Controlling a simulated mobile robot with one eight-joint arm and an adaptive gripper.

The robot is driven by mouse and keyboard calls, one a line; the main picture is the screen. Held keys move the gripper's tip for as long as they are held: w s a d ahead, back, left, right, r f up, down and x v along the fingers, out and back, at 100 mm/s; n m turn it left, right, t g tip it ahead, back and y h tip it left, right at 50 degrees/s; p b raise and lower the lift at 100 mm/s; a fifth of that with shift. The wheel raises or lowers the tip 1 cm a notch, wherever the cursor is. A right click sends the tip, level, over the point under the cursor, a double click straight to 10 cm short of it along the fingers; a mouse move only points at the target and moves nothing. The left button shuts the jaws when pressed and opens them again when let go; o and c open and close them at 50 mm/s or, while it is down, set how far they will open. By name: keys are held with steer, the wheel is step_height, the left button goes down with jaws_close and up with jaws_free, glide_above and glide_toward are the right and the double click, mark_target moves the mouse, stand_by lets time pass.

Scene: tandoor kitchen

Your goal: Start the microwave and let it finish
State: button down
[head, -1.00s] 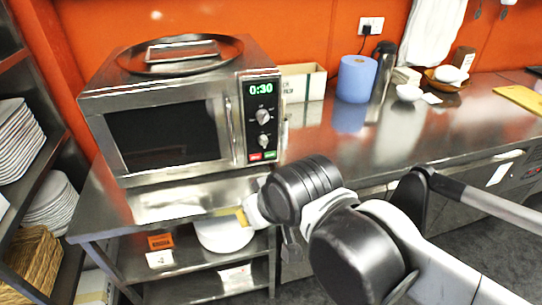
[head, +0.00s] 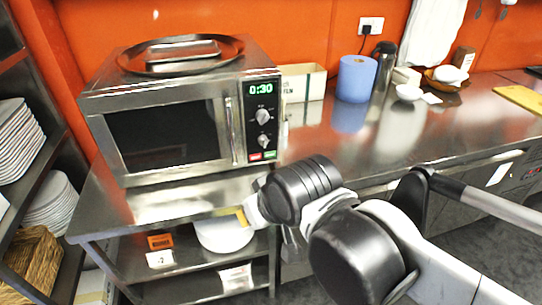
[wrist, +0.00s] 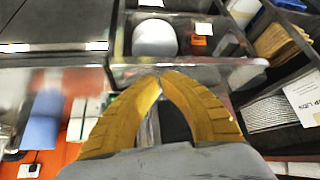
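The steel microwave (head: 170,82) stands on the left end of the steel counter, with its door shut and its window dark. Its display (head: 261,88) reads 0:30 in green. Two dials (head: 264,116) sit below the display, with a red button (head: 255,156) and a green button (head: 270,154) at the panel's bottom. My gripper (wrist: 160,80) shows in the wrist view as two yellow fingers whose tips meet, with nothing seen between the tips. In the head view it is mostly hidden by my arm, below and in front of the microwave's panel, apart from the buttons.
A round tray (head: 135,60) lies on the microwave. A box (head: 303,82), a blue paper roll (head: 356,78) and a flask (head: 383,66) stand to its right. The counter (head: 400,125) is clear in front of them. Plate shelves (head: 45,165) stand at left.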

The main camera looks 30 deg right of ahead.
mark_target(270, 154)
steer(key=shift+w, duration=0.1)
stand_by(0.3)
steer(key=w+d+f+n+t+b, duration=0.1)
steer(key=w+d+f, duration=0.3)
steer(key=w+d, duration=0.1)
steer(key=w+d+f+n+t, duration=0.1)
steer(key=w+d+f, duration=0.3)
steer(key=w+d, duration=0.2)
steer(key=w+d+f+n+t+b, duration=0.1)
steer(key=w+d+f, duration=0.4)
steer(key=shift+w+d+n+t+b, duration=0.15)
steer(key=shift+w+n+t+b, duration=0.05)
steer(key=shift+n+t+b, duration=0.15)
steer(key=shift+d+f, duration=0.4)
steer(key=shift+d, duration=0.1)
steer(key=shift+w, duration=0.1)
steer(key=shift+w+d+p, duration=0.15)
steer(key=shift+w+d, duration=0.25)
steer(key=shift+w, duration=1)
steer(key=shift+w+d+p, duration=0.15)
steer(key=shift+w+d, duration=0.2)
steer(key=shift+w, duration=1)
steer(key=shift+w+d+p, duration=0.15)
steer(key=shift+w+d, duration=0.25)
steer(key=shift+w, duration=1)
steer(key=shift+w, duration=0.1)
